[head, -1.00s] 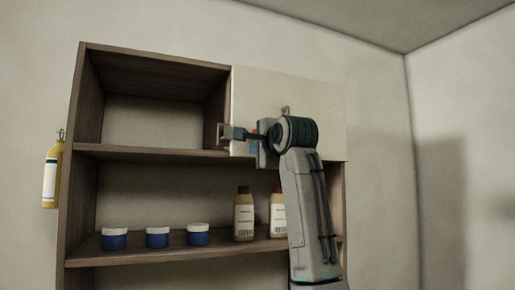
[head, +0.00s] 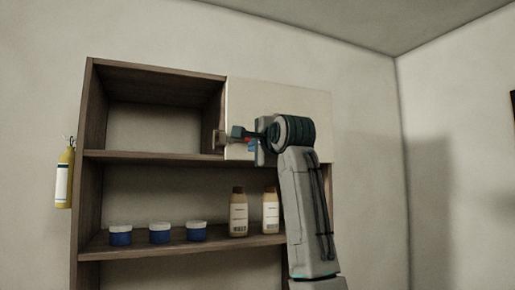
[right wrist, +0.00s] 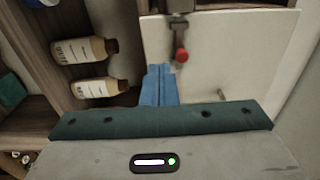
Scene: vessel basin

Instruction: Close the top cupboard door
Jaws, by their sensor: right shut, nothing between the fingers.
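The top cupboard door (head: 300,98) is a pale cream panel over the right part of the shelf unit's top level. In the head view it looks flush with the frame or nearly so; I cannot tell whether a small gap remains. It also shows in the right wrist view (right wrist: 240,50). A small bracket (head: 218,141) sits at its left edge, and in the right wrist view a dark bracket with a red knob (right wrist: 181,55) shows there. My right gripper (head: 243,134) is shut and empty in front of the door's lower left; contact is unclear. My left gripper is out of view.
The open compartment (head: 150,125) left of the door is empty. Blue jars (head: 160,233) and two tan bottles (head: 238,215) stand on the shelf below. A yellow bottle (head: 64,180) hangs left of the unit. Wall space right of the unit is clear.

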